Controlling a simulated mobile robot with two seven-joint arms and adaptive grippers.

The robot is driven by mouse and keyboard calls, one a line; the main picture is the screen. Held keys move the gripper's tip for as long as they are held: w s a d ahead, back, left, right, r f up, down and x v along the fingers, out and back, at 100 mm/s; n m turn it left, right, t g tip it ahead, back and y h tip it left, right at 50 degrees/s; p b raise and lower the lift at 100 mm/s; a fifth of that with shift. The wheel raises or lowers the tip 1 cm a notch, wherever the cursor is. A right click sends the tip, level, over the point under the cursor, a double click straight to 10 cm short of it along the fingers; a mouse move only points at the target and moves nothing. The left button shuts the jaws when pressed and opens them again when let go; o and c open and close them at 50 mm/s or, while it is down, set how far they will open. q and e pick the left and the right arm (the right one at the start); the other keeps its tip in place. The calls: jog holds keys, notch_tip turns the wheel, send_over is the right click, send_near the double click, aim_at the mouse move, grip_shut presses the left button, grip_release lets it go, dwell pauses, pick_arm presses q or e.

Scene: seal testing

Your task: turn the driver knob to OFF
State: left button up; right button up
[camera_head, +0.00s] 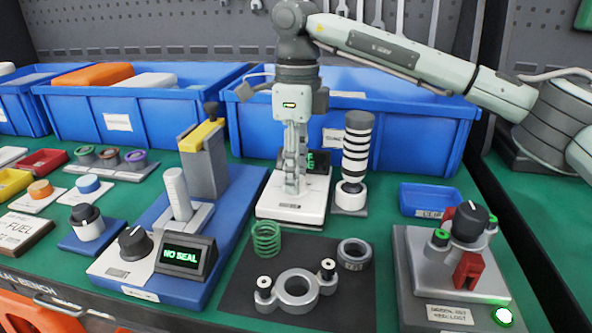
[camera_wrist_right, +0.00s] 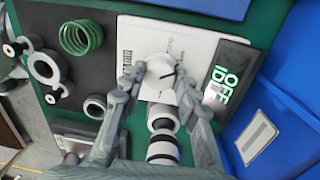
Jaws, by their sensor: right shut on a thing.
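My right gripper (camera_head: 293,190) comes down from above onto a white driver unit (camera_head: 273,203) in the middle of the bench. In the right wrist view the gripper (camera_wrist_right: 160,85) has its fingers on either side of the round, pale driver knob (camera_wrist_right: 160,72), shut on it. A dark line on the knob marks its pointer. Small printed marks surround it, too small to read. The unit's dark display (camera_wrist_right: 226,80) shows green letters that look like "OFF" and a partly readable second line. In the head view the fingers hide the knob. My left gripper is not in view.
A black-and-white striped cylinder (camera_head: 357,150) stands close to the right of the unit. A dark mat with a grey ring part (camera_head: 297,290) and a green spring (camera_head: 266,239) lies in front. A "NO SEAL" tester (camera_head: 187,256) stands at the left. Blue bins (camera_head: 400,120) stand behind.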

jog(key=shift+r+n, duration=0.1)
jog(key=shift+n, duration=0.6)
jog(key=o, duration=1.2)
jog(key=shift+c, duration=0.2)
notch_tip(320, 180, up, 12)
jog(key=shift+w, duration=0.3)
